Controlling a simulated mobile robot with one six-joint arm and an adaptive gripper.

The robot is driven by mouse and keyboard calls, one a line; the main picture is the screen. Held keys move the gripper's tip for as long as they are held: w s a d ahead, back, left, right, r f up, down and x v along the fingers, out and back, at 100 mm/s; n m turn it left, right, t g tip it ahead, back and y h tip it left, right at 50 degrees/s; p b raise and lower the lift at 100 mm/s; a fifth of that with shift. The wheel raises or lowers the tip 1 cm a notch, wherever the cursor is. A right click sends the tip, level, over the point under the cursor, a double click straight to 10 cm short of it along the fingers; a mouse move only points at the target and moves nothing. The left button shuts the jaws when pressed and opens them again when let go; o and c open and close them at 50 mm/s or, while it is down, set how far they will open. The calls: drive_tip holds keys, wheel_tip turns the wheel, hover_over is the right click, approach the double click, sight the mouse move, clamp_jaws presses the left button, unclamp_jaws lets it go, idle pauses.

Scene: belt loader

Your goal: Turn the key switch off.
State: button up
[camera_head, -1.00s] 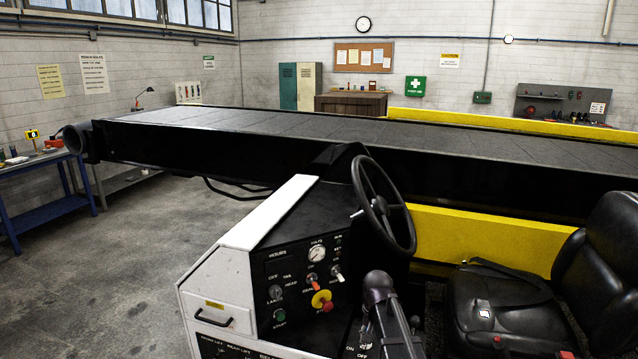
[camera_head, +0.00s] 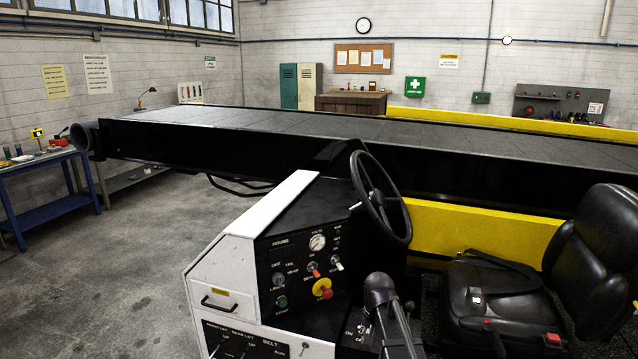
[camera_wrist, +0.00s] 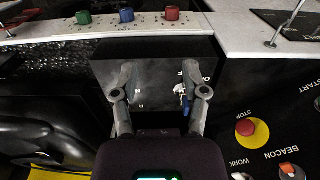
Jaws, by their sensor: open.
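The key switch (camera_wrist: 181,89) is on a dark panel in the wrist view, with a silver key and a blue tag (camera_wrist: 186,108) hanging from it. My gripper (camera_wrist: 158,76) is open and empty over this panel. Its right finger is close beside the key and partly covers the lettering there; I cannot tell whether it touches. The left finger is over bare panel. In the head view, the small panel with ON and OFF lettering (camera_head: 357,328) is partly hidden behind my arm, and my gripper's fingers do not show clearly.
A red-and-yellow stop button (camera_wrist: 246,128) and knobs are on the console to the right in the wrist view. The steering wheel (camera_head: 381,200) and black seat (camera_head: 500,300) flank my arm in the head view.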

drive_tip(key=s+d+f+n+b, duration=0.1)
drive_tip(key=s+f+n+b, duration=0.2)
drive_tip(key=s+f+b, duration=0.6)
drive_tip(key=s, duration=0.5)
drive_tip(key=shift+s+d+f, duration=0.4)
idle(0.8)
